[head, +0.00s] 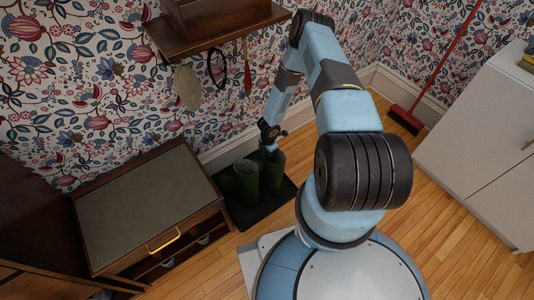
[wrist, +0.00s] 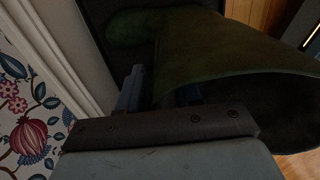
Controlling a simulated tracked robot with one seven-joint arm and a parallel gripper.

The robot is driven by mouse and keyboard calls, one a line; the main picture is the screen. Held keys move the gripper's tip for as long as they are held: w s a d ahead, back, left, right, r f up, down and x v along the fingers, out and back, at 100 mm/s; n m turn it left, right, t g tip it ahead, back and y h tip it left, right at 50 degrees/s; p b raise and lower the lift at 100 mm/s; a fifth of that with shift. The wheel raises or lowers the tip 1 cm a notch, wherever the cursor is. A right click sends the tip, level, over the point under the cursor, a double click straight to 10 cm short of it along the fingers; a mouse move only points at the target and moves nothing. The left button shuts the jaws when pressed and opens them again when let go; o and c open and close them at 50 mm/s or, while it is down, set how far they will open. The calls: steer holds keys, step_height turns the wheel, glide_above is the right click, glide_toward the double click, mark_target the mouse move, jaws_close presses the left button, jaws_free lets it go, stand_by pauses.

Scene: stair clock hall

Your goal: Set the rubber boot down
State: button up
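A dark green rubber boot (head: 273,172) is upright at the black mat by the wall, beside a second green boot (head: 245,182). My gripper (head: 270,146) is at the top of the right-hand boot. In the wrist view the held boot (wrist: 215,55) shows its foot at upper left and its open top at right. My gripper (wrist: 160,93) has one finger outside the shaft and the other at the inner side, shut on its wall near the rim. I cannot tell whether the sole touches the mat.
A wall shelf (head: 215,30) with hanging items is above. A red broom (head: 407,118) and a white cabinet (head: 485,140) stand at right.

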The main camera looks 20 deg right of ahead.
steer(key=shift+o, duration=0.5)
steer(key=shift+r, duration=0.1)
step_height(320, 180, up, 12)
steer(key=shift+s, duration=0.15)
stand_by(0.4)
